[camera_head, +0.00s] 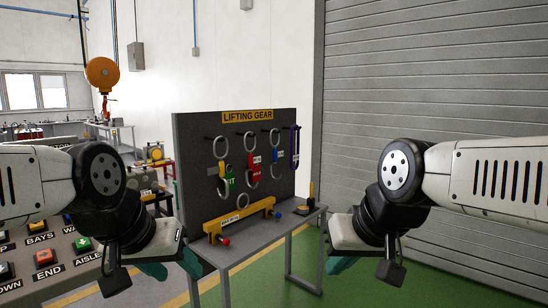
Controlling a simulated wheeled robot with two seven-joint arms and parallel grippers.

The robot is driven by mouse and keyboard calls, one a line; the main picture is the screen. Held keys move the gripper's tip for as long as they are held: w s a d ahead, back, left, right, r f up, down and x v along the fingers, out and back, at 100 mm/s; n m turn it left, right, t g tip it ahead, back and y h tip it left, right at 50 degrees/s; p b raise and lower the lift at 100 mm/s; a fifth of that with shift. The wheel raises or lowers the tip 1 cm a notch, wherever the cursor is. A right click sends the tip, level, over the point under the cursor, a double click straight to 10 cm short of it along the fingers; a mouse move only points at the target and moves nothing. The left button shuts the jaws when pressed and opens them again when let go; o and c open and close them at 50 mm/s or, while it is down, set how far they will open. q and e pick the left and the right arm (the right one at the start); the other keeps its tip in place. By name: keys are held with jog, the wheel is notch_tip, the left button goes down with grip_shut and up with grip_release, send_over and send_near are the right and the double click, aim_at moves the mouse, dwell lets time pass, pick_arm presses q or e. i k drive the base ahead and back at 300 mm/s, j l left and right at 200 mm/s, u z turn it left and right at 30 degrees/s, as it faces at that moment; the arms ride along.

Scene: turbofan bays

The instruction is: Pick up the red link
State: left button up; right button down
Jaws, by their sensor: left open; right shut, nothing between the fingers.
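The red link (254,170) hangs on the dark lifting gear board (203,132), in the middle of the row, below a pale ring. A yellow and green link (225,180) hangs to its left and a blue link (275,157) to its right. My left gripper (173,267) is at the lower left, its teal fingers apart and empty, in front of the table and well away from the red link. My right gripper (340,264) is at the lower right, shut and empty, mostly hidden behind its own wrist.
A grey table (265,242) stands under the board, bearing a yellow beam (240,217) and a yellow and black upright tool (311,195). A console with coloured buttons (83,244) is at the left. Green floor (400,250) is clear at the right, before the grey shutter (430,90).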

aim_at(252, 160)
jog(key=u, duration=0.3)
jog(key=i+l+u, duration=0.25)
jog(key=u, duration=0.15)
jog(key=i+l+u, duration=0.2)
jog(key=l+u, duration=0.2)
jog(key=i+l, duration=0.15)
jog(key=l, duration=0.2)
jog(key=i+l+u, duration=0.1)
jog(key=l, duration=0.3)
jog(key=i+l, duration=0.25)
jog(key=l, duration=0.15)
jog(key=i+l+u, duration=0.1)
jog(key=l, duration=0.25)
jog(key=i+l+u, duration=0.1)
jog(key=l, duration=0.3)
jog(key=i+l, duration=0.2)
jog(key=l, duration=0.25)
